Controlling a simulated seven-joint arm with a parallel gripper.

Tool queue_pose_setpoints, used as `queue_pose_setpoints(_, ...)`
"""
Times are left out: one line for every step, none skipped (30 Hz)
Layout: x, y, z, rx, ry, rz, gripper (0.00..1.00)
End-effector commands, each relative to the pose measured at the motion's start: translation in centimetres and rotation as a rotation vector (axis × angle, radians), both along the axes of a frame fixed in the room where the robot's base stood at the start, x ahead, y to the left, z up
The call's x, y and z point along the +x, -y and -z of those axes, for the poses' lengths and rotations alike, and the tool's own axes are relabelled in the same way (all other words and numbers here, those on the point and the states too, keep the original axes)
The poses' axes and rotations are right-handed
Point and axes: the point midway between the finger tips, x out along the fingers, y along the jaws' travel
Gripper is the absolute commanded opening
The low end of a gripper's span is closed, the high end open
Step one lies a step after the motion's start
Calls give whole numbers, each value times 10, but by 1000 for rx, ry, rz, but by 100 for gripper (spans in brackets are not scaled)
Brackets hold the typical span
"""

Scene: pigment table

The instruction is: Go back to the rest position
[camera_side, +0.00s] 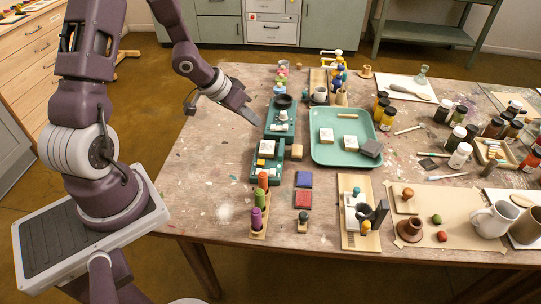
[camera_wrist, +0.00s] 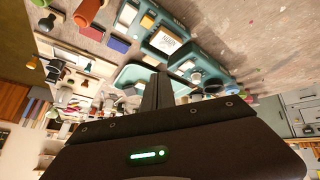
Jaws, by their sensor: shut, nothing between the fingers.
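My gripper (camera_side: 256,121) is shut and empty. In the side view it hangs above the table's left part, just left of the teal holders, and its fingertips point down and right. In the wrist view the closed dark fingers (camera_wrist: 160,76) stand out in front of the teal tray and holders. Which rest position is meant does not show as an object in these frames.
Below and right stand a teal holder with a dark bowl (camera_side: 283,101), a teal holder with a white block (camera_side: 267,147), and a teal tray (camera_side: 322,157) with blocks. Colored cylinders (camera_side: 257,218) stand at the front. The table's left corner (camera_side: 190,190) is clear.

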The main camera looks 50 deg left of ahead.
Motion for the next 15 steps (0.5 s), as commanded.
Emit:
queue_pose_setpoints(2,-4,-33,125,1,-3,0)
queue_pose_setpoints(0,-6,-51,192,-7,-17,0)
queue_pose_setpoints(-7,-6,-77,268,-16,-34,0)
queue_pose_setpoints(-14,-3,-96,317,-22,-49,0)
queue_pose_setpoints(-23,1,-114,355,-28,-65,0)
queue_pose_setpoints(-39,9,-138,391,-35,-86,0)
queue_pose_setpoints(-52,18,-154,406,-42,-97,0)
queue_pose_setpoints(-67,27,-168,412,-46,-106,0)
queue_pose_setpoints(-90,42,-184,406,-54,-110,0)
queue_pose_setpoints(-106,54,-193,391,-58,-106,0)
queue_pose_setpoints(-123,66,-200,371,-64,-98,0)
queue_pose_setpoints(-145,81,-207,339,-70,-80,0)
queue_pose_setpoints(-160,92,-210,314,-74,-61,0)
queue_pose_setpoints(-174,102,-213,289,-79,-41,0)
queue_pose_setpoints(-190,113,-215,259,-84,-13,0)
